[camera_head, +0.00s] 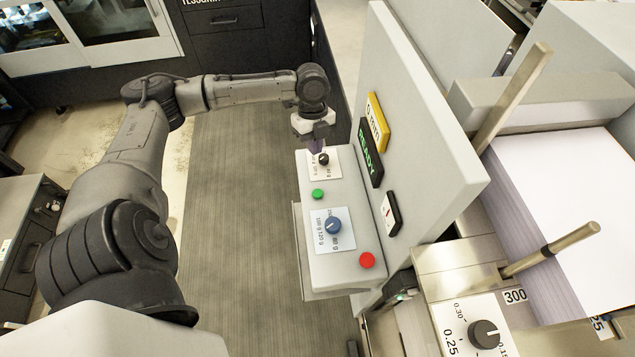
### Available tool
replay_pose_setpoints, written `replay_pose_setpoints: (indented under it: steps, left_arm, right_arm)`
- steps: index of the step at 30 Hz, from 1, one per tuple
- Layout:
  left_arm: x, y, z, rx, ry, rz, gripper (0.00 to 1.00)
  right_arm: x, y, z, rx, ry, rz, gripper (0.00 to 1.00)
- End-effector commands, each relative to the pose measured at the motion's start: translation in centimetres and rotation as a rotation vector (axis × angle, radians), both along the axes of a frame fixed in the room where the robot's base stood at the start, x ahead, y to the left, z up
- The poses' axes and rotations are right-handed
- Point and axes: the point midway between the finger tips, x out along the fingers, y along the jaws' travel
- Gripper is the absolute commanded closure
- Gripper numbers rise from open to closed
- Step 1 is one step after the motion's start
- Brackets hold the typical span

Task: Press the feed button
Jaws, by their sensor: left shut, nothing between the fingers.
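A sloped grey control panel (315,267) juts out from an upright machine panel. On it are a green button (318,194), a red button (367,260), a blue dial (333,225) and a black knob (323,158) on a white plate. No label on either button is readable. My left gripper (316,146) is shut and empty, pointing down over the black knob at the panel's far end. It partly covers that knob's plate; I cannot tell whether it touches it. The green button lies nearer the camera than the gripper. My right gripper is not in view.
The upright panel (425,130) carries a yellow display (377,121), a READY display (370,153) and a small gauge (390,213). A paper stack (570,200) with metal bars stands at right. A dial (484,334) sits at bottom right. Floor left of the control panel is clear.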

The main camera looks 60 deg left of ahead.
Motion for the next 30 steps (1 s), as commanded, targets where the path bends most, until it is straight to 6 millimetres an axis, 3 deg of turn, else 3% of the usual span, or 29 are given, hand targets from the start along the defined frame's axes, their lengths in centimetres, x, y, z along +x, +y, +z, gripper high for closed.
replay_pose_setpoints:
  steps: [6, 12, 25, 30]
  left_arm:
    - [-0.15, -0.58, 0.11, -0.055, -0.056, -0.244, 1.00]
    - [-0.15, -0.58, 0.10, -0.063, -0.084, -0.349, 1.00]
    - [-0.15, -0.59, 0.08, -0.064, -0.089, -0.369, 1.00]
    - [-0.27, -0.86, -0.84, -0.066, -0.086, -0.369, 1.00]
  right_arm:
    - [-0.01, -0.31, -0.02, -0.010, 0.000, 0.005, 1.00]
    - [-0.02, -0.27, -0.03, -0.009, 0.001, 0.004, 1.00]
    - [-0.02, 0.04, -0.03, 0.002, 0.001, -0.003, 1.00]
    - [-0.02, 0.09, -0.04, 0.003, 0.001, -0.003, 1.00]
